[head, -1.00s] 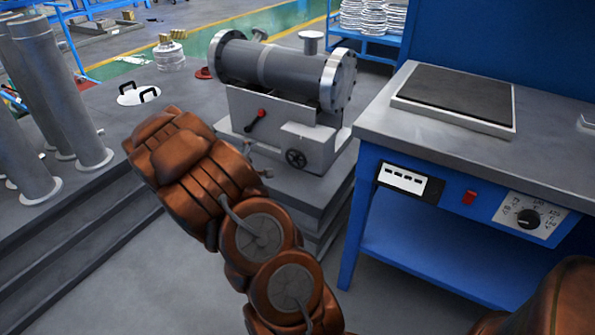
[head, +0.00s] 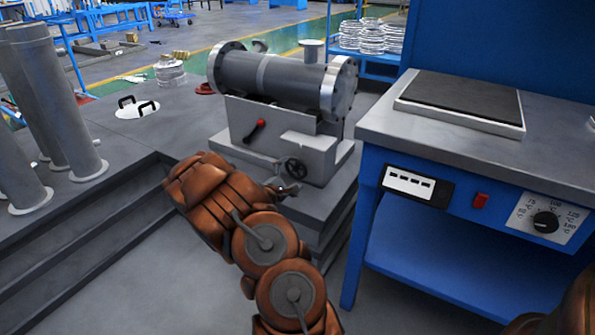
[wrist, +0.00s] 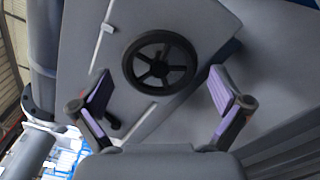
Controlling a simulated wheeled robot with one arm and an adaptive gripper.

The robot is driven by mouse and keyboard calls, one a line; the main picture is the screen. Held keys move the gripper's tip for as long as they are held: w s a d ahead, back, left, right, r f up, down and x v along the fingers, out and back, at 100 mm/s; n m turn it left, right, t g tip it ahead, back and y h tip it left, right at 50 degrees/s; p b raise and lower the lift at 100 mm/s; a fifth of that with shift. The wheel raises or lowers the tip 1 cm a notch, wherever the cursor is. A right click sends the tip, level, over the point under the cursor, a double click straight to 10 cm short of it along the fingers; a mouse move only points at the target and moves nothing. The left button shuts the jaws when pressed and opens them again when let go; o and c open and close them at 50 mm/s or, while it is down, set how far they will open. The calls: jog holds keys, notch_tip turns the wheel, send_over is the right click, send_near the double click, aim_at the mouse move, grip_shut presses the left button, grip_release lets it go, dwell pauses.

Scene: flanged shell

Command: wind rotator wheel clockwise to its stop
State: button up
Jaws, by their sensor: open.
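The rotator wheel is a small black handwheel (head: 295,168) on the front of the grey stand (head: 312,150) that carries the flanged shell (head: 275,76). In the wrist view the spoked wheel (wrist: 158,69) faces me, a little above and between my fingertips. My gripper (wrist: 160,86) is open, with one purple-padded finger on each side and nothing between them. In the head view my gripper (head: 286,189) is just below and in front of the wheel, apart from it as far as I can tell. My wrist partly hides the gripper there.
A blue workbench (head: 400,135) stands close on the right. Grey upright cylinders (head: 60,110) stand at the left. A stepped platform edge (head: 110,200) runs below them.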

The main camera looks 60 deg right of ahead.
aim_at(297, 169)
jog(key=shift+w+d+b, duration=0.1)
jog(key=shift+d+b, duration=0.3)
jog(key=shift+d, duration=1.4)
jog(key=shift+c, duration=0.2)
jog(key=c, duration=0.8)
